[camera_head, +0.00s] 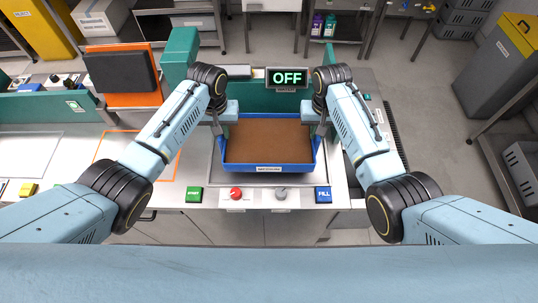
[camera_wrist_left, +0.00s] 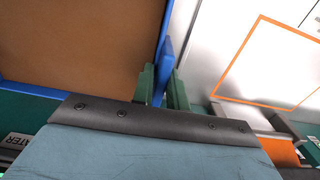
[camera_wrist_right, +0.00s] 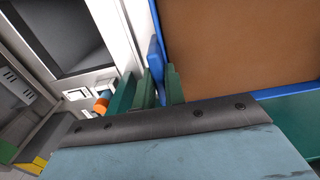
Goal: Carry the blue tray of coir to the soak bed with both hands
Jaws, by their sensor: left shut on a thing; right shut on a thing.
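The blue tray (camera_head: 300,168) of brown coir is at the middle of the head view, level, with a white label on its front wall. My left gripper (camera_head: 217,128) is shut on its left wall, and my right gripper (camera_head: 320,128) is shut on its right wall. In the left wrist view, green fingers (camera_wrist_left: 161,84) pinch the blue wall. In the right wrist view, green fingers (camera_wrist_right: 160,85) do the same. The tray is over the soak bed, whose metal rim (camera_head: 212,172) shows around it. I cannot tell whether the tray touches the bed's floor.
A sign reading OFF (camera_head: 287,78) stands behind the tray. On the front edge are a green button (camera_head: 194,194), a red knob (camera_head: 236,193), a grey knob (camera_head: 281,193) and a blue FILL button (camera_head: 323,194).

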